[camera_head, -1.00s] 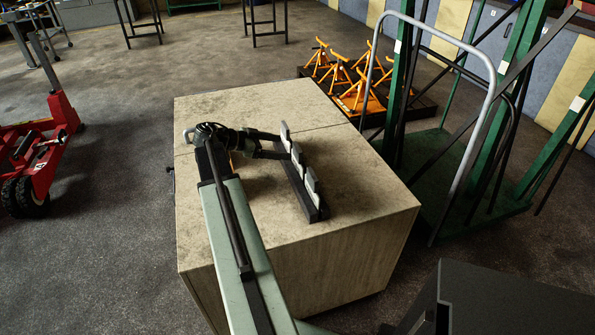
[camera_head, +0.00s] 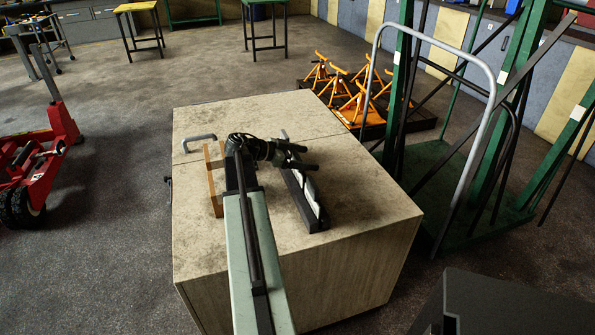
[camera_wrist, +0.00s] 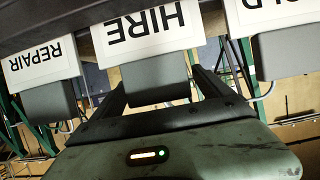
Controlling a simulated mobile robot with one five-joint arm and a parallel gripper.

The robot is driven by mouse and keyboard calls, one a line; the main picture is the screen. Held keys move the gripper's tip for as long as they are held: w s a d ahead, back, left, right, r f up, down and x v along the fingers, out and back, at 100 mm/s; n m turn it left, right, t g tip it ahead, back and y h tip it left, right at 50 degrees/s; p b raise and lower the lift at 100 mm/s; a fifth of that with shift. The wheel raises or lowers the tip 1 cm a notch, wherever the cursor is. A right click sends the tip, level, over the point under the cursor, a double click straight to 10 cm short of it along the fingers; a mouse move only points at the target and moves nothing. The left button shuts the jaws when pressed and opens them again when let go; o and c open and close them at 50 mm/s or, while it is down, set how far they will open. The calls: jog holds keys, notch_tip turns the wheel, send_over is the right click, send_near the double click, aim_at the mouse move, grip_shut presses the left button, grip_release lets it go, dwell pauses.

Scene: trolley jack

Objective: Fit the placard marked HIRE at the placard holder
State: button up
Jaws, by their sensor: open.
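The placard marked HIRE (camera_wrist: 150,28) shows upside down in the wrist view, white with black letters and a grey tab (camera_wrist: 156,80) below it. It stands in a black rack (camera_head: 300,204) on the bench, between the REPAIR placard (camera_wrist: 42,62) and a placard ending in "LD" (camera_wrist: 268,14), cut off by the frame. My gripper (camera_wrist: 163,84) is open, its dark fingers on either side of the HIRE placard's grey tab. In the head view my gripper (camera_head: 304,159) is over the rack's far part and hides some placards. I cannot identify the placard holder.
The bench (camera_head: 365,195) has a wooden frame (camera_head: 213,182) and a grey handle (camera_head: 199,138) at its left. A red trolley jack (camera_head: 50,155) stands on the floor at left. A green rack trolley (camera_head: 430,165) and orange axle stands (camera_head: 350,95) are beyond the bench.

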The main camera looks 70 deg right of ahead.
jog(key=c, duration=1.5)
jog(key=shift+o, duration=0.2)
jog(key=shift+r, duration=0.1)
jog(key=shift+r+p, duration=0.2)
jog(key=shift+p, duration=0.1)
jog(key=a+r+p, duration=0.2)
jog(key=a, duration=0.6)
jog(key=a+r+p, duration=0.2)
jog(key=a, duration=0.6)
jog(key=shift+r+p, duration=0.3)
